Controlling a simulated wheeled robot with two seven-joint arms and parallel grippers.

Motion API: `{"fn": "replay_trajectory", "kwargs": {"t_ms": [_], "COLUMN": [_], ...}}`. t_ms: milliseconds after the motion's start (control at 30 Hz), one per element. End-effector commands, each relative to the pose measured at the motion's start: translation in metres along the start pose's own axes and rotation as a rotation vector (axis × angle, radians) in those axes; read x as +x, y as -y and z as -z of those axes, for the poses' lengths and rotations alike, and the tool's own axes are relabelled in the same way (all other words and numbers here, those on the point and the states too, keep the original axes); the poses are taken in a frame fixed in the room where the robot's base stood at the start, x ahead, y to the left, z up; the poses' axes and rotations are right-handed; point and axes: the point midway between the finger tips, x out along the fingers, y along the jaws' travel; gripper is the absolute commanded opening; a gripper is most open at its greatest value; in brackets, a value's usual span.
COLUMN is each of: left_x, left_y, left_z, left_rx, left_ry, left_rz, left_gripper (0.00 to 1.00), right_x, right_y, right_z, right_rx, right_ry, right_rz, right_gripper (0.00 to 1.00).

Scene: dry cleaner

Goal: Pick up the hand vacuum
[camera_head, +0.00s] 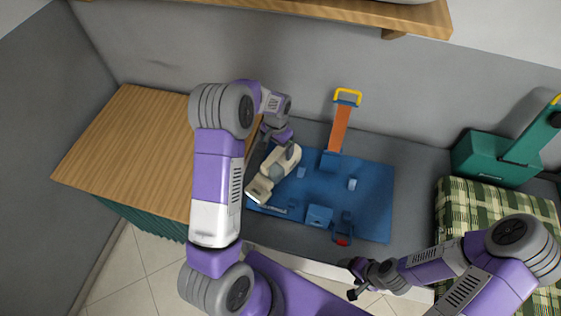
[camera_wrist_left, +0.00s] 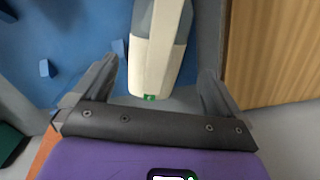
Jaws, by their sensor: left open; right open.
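The hand vacuum (camera_head: 259,187), cream with a grey-blue middle, lies on the left part of a blue mat (camera_head: 372,205). My left gripper (camera_head: 281,144) is at its upper end in the head view, and my arm covers part of the scene beside it. In the left wrist view the cream end of the hand vacuum (camera_wrist_left: 155,68), with a small green mark, lies between the two open fingers of my left gripper (camera_wrist_left: 158,92). Gaps show on both sides. My right gripper (camera_head: 355,280) is open and empty near the counter's front edge, apart from the vacuum.
Small blue blocks (camera_head: 319,215) stand on the mat. An orange upright piece with a yellow handle (camera_head: 340,125) stands behind it. A wooden-topped cabinet (camera_head: 130,145) is at left. A green case (camera_head: 492,160) and plaid cloth (camera_head: 480,210) are at right. A wooden shelf (camera_head: 300,15) hangs above.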

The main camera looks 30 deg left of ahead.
Motion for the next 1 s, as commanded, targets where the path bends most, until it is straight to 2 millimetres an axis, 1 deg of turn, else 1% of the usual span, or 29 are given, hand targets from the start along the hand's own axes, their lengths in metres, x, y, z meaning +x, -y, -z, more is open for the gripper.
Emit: {"fn": "replay_trajectory", "kwargs": {"t_ms": [167, 300, 400, 500, 667, 700, 767, 1000], "left_x": [0.023, 0.045, 0.055, 0.058, 0.058, 0.058, 0.058, 0.058], "left_y": [-0.002, -0.004, -0.003, -0.003, -0.003, -0.003, -0.003, -0.003], "left_z": [-0.002, -0.003, -0.002, -0.002, -0.002, -0.002, -0.002, -0.002], "left_rx": [-0.001, -0.001, -0.001, -0.001, -0.001, -0.001, -0.001, -0.001], "left_ry": [0.004, 0.004, 0.001, 0.0, -0.001, -0.001, -0.001, -0.001], "left_rz": [-0.001, -0.001, 0.0, 0.0, 0.0, 0.0, 0.0, 0.0], "left_gripper": [1.0, 1.0, 1.0, 1.0, 1.0, 0.98, 0.89, 0.53], "right_x": [-0.002, -0.003, -0.003, -0.003, -0.003, -0.003, -0.003, -0.003], "right_y": [0.0, 0.001, 0.001, 0.001, 0.001, 0.001, 0.001, 0.001], "right_z": [-0.001, -0.001, 0.0, 0.0, -0.001, -0.001, -0.001, -0.001], "right_rx": [0.0, 0.0, 0.0, 0.0, 0.0, 0.0, 0.0, 0.0], "right_ry": [0.002, 0.001, 0.001, 0.001, 0.001, 0.001, 0.001, 0.001], "right_rz": [0.0, 0.0, 0.0, 0.0, 0.0, 0.0, 0.0, 0.0], "right_gripper": [0.76, 0.76, 0.76, 0.76, 0.76, 0.76, 0.76, 0.76]}}
